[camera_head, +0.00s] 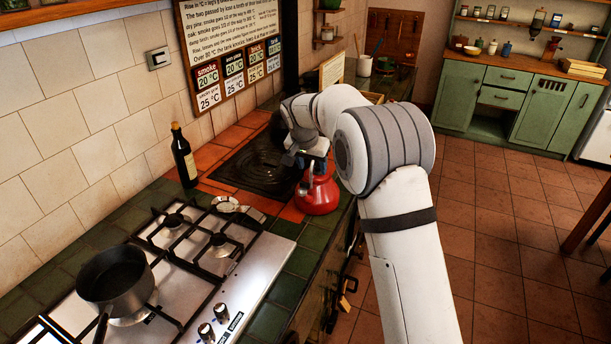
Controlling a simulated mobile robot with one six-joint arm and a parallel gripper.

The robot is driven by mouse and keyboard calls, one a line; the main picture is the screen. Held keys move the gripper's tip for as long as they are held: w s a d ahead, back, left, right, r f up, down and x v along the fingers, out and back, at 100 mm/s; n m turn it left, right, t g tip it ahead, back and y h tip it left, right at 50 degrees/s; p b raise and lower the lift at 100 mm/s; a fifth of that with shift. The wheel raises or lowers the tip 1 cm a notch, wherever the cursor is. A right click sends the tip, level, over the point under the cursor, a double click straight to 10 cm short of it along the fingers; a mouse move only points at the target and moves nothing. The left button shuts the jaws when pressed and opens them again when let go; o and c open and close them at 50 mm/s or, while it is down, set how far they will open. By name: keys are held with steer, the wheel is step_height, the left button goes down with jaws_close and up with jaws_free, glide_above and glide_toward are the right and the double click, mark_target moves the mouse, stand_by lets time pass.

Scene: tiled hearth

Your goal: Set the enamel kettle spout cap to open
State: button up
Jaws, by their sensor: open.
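The red enamel kettle (318,197) stands upright on the orange tiles at the counter's front edge, beside the dark hearth plate. My gripper (306,178) is at the kettle's upper left side, very near it or touching; I cannot tell which. The gripper is open. My white arm reaches in from the lower right and covers part of the area behind the kettle. The spout cap is hidden or too small to make out, so its position cannot be told.
A dark bottle (184,156) stands at the wall, left of the hearth plate (258,168). A gas hob (246,268) with a black saucepan (115,282) is in front. A small metal dish (225,204) lies at the hob's back edge.

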mark_target(305, 182)
steer(key=shift+w+a+f+p, duration=0.45)
steer(key=shift+w+f, duration=0.5)
steer(key=shift+f, duration=0.75)
steer(key=shift+w+a+f+p, duration=0.45)
steer(key=shift+w+f, duration=0.45)
steer(key=shift+f, duration=0.8)
steer(key=shift+w+a+f+p, duration=0.45)
steer(key=shift+w+f, duration=0.5)
steer(key=shift+f, duration=0.75)
steer(key=c, duration=1)
steer(key=shift+w+d+r+g+p, duration=0.1)
steer(key=shift+w+r+g+p, duration=0.3)
steer(key=shift+p, duration=0.75)
steer(key=shift+w+d+f+g+y+p, duration=0.1)
steer(key=shift+w+f+g+y+p, duration=0.1)
steer(key=shift+g+y+p, duration=0.4)
steer(key=shift+w+d+f+g+y+p, duration=0.1)
steer(key=shift+w+f+g+y+p, duration=0.1)
steer(key=shift+g+p, duration=0.7)
steer(key=shift+s, duration=0.1)
